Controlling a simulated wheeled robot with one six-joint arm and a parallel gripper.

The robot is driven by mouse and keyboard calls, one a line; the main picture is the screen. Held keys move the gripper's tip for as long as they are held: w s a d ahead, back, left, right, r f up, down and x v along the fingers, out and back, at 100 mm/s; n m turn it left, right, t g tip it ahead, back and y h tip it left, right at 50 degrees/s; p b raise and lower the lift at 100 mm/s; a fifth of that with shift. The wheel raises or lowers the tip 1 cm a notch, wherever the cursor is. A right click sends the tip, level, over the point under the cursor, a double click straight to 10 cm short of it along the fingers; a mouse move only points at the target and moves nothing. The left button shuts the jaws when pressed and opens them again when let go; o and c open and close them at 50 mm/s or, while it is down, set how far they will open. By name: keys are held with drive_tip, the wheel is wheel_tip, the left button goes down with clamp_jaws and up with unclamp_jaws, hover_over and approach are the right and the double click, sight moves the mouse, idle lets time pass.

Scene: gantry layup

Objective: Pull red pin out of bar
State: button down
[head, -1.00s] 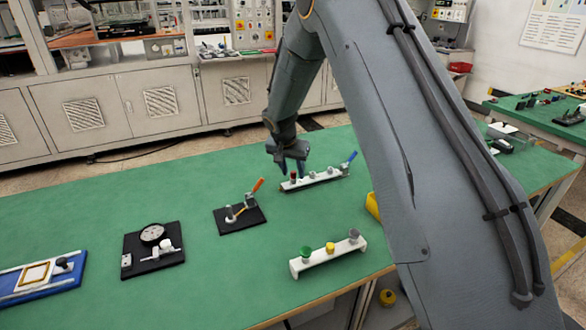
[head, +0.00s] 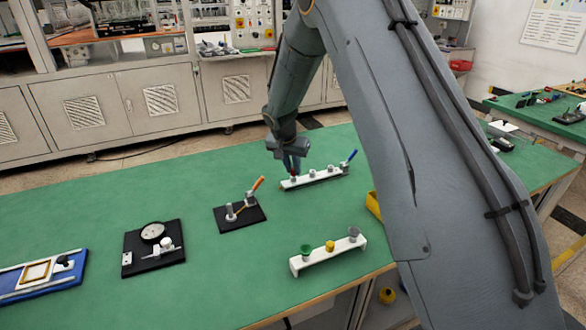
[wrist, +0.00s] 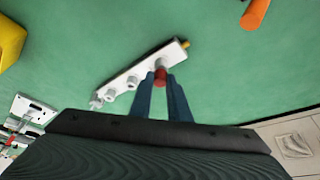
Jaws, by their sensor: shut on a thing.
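The white bar (head: 318,178) lies on the green table, with several grey sockets along its top and a blue lever at its right end. The bar also shows in the wrist view (wrist: 128,75). The red pin (wrist: 161,76) stands at one end of the bar, and its red head sits between my fingertips. My gripper (head: 292,170) reaches down over the left end of the bar, and its blue fingers (wrist: 161,84) are shut on the red pin. In the head view the fingers mostly hide the pin.
A second white bar (head: 318,259) with green, yellow and grey knobs stands nearer. A black plate with an orange-handled clamp (head: 240,215) lies left. A black gauge fixture (head: 153,260), a blue tray (head: 45,288) and a yellow bin (head: 373,205) are also on the table.

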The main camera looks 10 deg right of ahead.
sight(293, 170)
drive_tip(key=shift+r+p, duration=0.45)
drive_tip(key=shift+r, duration=1)
idle(0.3)
drive_tip(key=shift+r+p, duration=0.55)
drive_tip(key=shift+r, duration=1.15)
drive_tip(key=shift+s, duration=0.1)
